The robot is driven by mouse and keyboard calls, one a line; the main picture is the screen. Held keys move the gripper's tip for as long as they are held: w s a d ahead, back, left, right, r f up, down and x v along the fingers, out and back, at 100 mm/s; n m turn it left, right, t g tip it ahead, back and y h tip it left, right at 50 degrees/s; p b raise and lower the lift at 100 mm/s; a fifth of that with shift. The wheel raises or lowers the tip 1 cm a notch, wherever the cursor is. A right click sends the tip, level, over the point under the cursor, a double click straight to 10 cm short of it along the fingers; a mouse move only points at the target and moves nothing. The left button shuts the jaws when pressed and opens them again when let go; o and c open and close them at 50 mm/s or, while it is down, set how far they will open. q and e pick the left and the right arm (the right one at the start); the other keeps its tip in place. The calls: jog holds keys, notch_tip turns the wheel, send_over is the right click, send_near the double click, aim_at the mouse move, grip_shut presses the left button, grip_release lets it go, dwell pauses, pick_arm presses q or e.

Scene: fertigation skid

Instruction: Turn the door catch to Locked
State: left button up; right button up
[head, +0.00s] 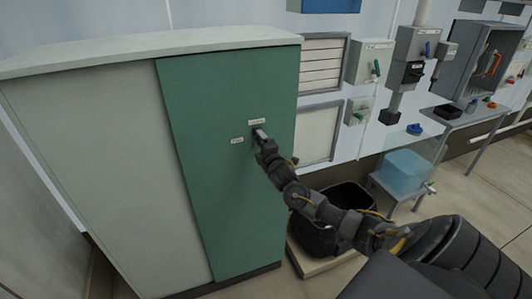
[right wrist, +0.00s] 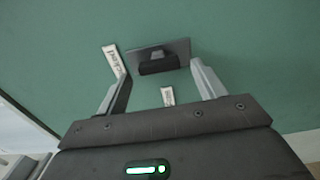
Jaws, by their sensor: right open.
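The door catch (right wrist: 158,66) is a dark handle on a grey plate, mounted on the green cabinet door (head: 225,195). One label (head: 256,122) sits just above the catch in the head view and another label (head: 237,140) to its left; the print is too small there. My right gripper (head: 262,136) is at the catch and partly hides it. In the right wrist view, my right gripper (right wrist: 160,72) is open, its fingers on either side of the handle with gaps visible. A label (right wrist: 115,62) lies by the left finger. My left gripper is not in view.
A black bin (head: 335,205) stands right of the cabinet, below my right arm. Switch boxes (head: 410,70) hang on the wall behind. A blue translucent tank (head: 405,172) stands at the right by a small table (head: 470,113). The door face around the catch is clear.

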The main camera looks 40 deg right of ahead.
jog(key=b+v, duration=0.2)
jog(key=v, duration=0.7)
jog(key=shift+s+b, duration=0.35)
jog(key=shift+s, duration=0.05)
jog(key=shift+a, duration=0.2)
